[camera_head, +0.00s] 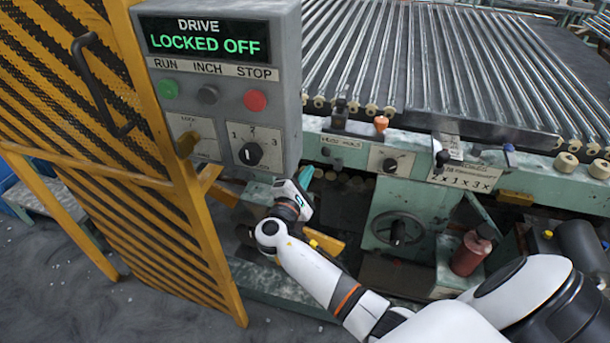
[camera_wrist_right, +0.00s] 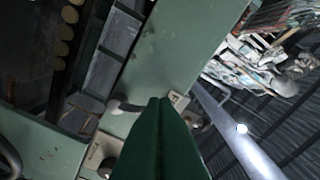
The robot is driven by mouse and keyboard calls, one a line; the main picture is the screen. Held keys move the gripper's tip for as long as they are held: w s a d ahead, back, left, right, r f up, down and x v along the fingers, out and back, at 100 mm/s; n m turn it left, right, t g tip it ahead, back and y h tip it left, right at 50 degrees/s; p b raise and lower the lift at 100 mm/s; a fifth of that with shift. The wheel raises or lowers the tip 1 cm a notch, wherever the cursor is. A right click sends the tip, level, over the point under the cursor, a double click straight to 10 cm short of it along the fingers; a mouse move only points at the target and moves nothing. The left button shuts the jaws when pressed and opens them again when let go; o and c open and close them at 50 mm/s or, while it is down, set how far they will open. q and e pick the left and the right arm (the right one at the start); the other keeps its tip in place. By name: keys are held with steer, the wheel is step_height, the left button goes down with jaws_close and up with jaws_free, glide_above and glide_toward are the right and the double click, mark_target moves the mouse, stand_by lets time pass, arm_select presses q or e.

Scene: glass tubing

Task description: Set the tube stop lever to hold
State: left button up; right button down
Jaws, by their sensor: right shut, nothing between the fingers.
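My right gripper (camera_head: 306,176) is in front of the machine's green front rail, just right of the drive box. Its dark green fingers are shut together and empty in the right wrist view (camera_wrist_right: 160,102). On the rail, a lever with a black knob (camera_head: 340,108) stands above a small lettered plate (camera_head: 341,142). I cannot read that plate surely, nor tell which lever is the tube stop. My left gripper is not in view.
The drive box (camera_head: 219,90) reads LOCKED OFF and hangs on a yellow mesh guard (camera_head: 150,215). More levers on the rail have an orange knob (camera_head: 381,123) and a black knob (camera_head: 442,158). Glass tubes (camera_head: 430,60) lie behind. A handwheel (camera_head: 397,230) and a red bottle (camera_head: 470,252) are below.

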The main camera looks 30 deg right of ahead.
mark_target(327, 153)
steer(key=x, duration=0.6)
steer(key=shift+w+d, duration=0.15)
steer(key=shift+d, duration=0.15)
steer(key=shift+s+d+r+m, duration=0.15)
steer(key=shift+s+r+m, duration=0.1)
steer(key=shift+m, duration=0.55)
steer(key=m+b, duration=0.1)
steer(key=s+d+r+m+b, duration=0.1)
steer(key=m, duration=0.3)
steer(key=shift+s+d+r+g+y+b, duration=0.25)
steer(key=shift+s+d+g+y+b, duration=0.05)
steer(key=shift+s+g+b, duration=0.1)
steer(key=m, duration=0.1)
steer(key=s+d+m+b, duration=0.1)
steer(key=m, duration=0.1)
steer(key=shift+s+d+r, duration=0.1)
steer(key=shift+s+r, duration=0.2)
steer(key=shift+s+d+b, duration=0.25)
steer(key=shift+b, duration=0.1)
steer(key=shift+s+d+m, duration=0.25)
steer(key=shift+s+m, duration=0.1)
steer(key=shift+m, duration=0.25)
